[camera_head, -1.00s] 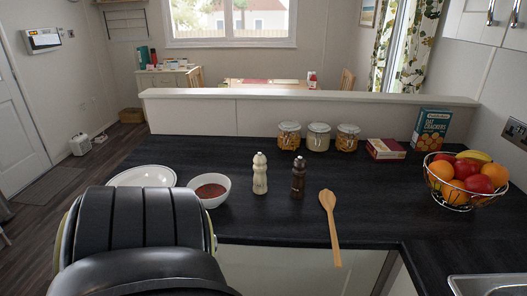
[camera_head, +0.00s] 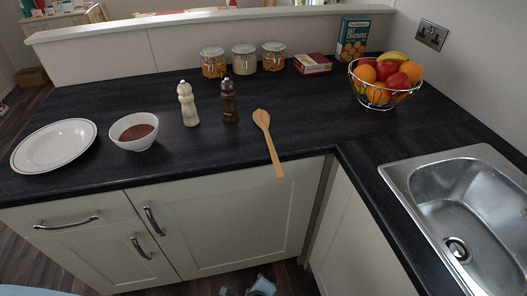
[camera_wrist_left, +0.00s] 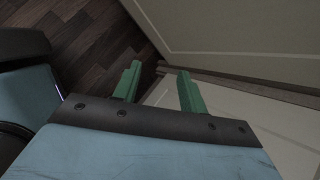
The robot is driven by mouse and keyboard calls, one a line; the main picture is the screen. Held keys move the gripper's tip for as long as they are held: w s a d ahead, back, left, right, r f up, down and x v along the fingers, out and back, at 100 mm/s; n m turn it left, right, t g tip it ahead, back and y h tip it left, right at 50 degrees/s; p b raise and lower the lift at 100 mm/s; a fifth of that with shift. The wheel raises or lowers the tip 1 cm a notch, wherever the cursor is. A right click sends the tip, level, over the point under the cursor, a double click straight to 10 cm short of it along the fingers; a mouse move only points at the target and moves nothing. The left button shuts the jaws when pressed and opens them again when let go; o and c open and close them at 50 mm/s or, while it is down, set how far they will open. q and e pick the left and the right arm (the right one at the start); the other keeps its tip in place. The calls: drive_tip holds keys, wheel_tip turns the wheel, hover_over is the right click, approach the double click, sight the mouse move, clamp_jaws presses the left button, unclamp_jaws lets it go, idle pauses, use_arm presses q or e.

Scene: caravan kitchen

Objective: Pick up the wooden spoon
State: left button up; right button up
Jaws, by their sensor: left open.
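The wooden spoon (camera_head: 267,134) lies on the dark worktop in the head view, its bowl toward the back. Its handle points to the front and its tip reaches out past the worktop's front edge. My left gripper (camera_wrist_left: 159,71) shows in the left wrist view with its two green fingers apart and nothing between them. It faces cream cupboard fronts and the wood floor, and no spoon shows in that view. My right gripper is not in view.
A dark pepper mill (camera_head: 230,103) and a cream mill (camera_head: 188,104) stand left of the spoon. A white bowl (camera_head: 119,129) and a plate (camera_head: 29,159) are farther left. The fruit basket (camera_head: 380,97) and sink (camera_head: 399,176) are right. Worktop right of the spoon is clear.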

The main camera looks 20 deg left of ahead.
use_arm(q)
drive_tip(key=w+d+r+m+t+y+b, duration=0.1)
drive_tip(key=w+d+r+m+t, duration=0.1)
drive_tip(key=w+r, duration=0.4)
drive_tip(key=w+d+r+m+t+y, duration=0.2)
drive_tip(key=w+r+m+t, duration=0.1)
drive_tip(key=r, duration=0.5)
drive_tip(key=m+t+y+b, duration=0.1)
drive_tip(key=t+y, duration=0.2)
approach(277, 164)
drive_tip(key=shift+f+b+x, duration=0.1)
drive_tip(key=shift+b+x, duration=0.1)
drive_tip(key=shift+x, duration=2.35)
drive_tip(key=shift+f+b+x, duration=0.15)
drive_tip(key=shift+b+x, duration=0.05)
drive_tip(key=shift+x, duration=2.35)
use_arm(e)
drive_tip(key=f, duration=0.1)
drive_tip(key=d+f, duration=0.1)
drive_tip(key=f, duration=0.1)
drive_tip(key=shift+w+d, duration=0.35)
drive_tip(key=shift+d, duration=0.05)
use_arm(q)
clamp_jaws()
